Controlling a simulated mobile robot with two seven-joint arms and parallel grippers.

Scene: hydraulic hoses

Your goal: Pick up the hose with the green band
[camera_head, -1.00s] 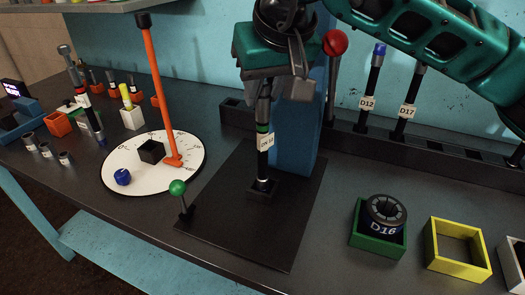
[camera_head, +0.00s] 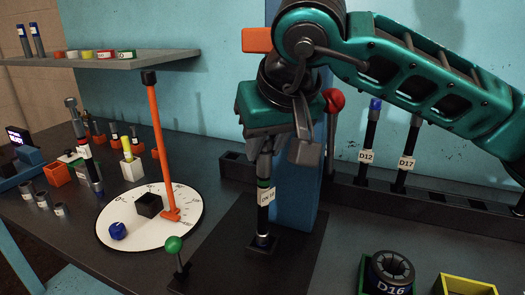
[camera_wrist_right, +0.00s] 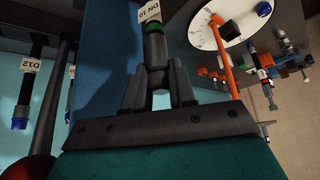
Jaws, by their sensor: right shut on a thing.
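The hose with the green band (camera_head: 263,212) is black and stands upright, with a white label below the band. Its lower end is at a small black socket (camera_head: 262,245) on a dark plate. My right gripper (camera_head: 265,146) is above the label and shut on the hose's grey upper end. The left gripper is not in view.
A blue block (camera_head: 295,195) stands right behind the hose. A green-knobbed lever (camera_head: 175,246) and a white dial with an orange pointer (camera_head: 160,160) are to the left. Hoses D12 (camera_head: 369,140) and D17 (camera_head: 408,150) stand in the back rack. A green box (camera_head: 365,272) is at front right.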

